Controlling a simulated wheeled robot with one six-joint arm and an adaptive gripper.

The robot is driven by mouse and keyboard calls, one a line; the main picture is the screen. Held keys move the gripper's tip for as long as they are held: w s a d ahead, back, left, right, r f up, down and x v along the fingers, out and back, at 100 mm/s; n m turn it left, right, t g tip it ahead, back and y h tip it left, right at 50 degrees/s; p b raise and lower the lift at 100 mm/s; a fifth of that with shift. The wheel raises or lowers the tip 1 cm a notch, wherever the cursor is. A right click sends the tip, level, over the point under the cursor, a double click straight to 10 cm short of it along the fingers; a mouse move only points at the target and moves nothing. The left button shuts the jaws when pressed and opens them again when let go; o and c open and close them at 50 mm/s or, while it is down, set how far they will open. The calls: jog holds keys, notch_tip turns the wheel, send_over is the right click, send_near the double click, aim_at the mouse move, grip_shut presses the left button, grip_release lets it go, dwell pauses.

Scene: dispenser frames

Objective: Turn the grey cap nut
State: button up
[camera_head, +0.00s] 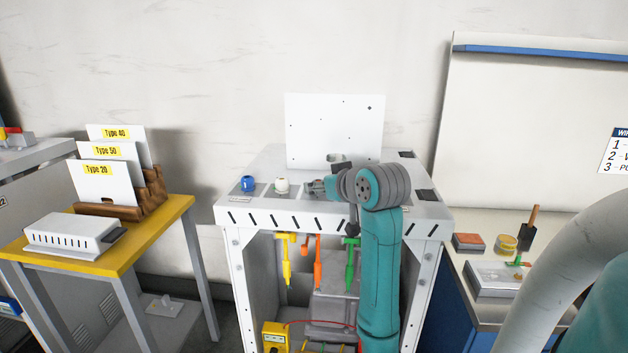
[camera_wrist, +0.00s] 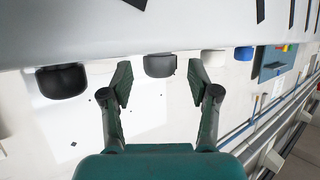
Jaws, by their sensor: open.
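The grey cap nut (camera_wrist: 159,66) shows in the wrist view, at the edge of the pale bench top. My gripper (camera_wrist: 160,82) is open, with one finger on each side of the cap nut in that view. I see gaps between the fingers and the nut, but cannot tell whether the fingertips reach its depth. In the head view my gripper (camera_head: 314,188) is over the bench top, right of the white cap, and I cannot make out the grey nut there.
A white cap (camera_head: 282,185) and a blue cap (camera_head: 247,184) stand left of my gripper. A black cap (camera_wrist: 62,80) is on the grey nut's other side in the wrist view. A white upright panel (camera_head: 335,125) stands behind. Coloured tools (camera_head: 317,255) hang below the bench top.

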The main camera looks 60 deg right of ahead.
jog(key=shift+w+d+f, duration=0.1)
jog(key=shift+w, duration=0.05)
jog(key=c, duration=1.2)
jog(key=shift+o, duration=0.2)
jog(key=shift+d+n, duration=0.15)
jog(key=shift+n, duration=0.15)
jog(key=shift+n+t+y, duration=0.4)
jog(key=shift+y, duration=0.3)
jog(key=o, duration=1.2)
jog(key=shift+c, duration=0.2)
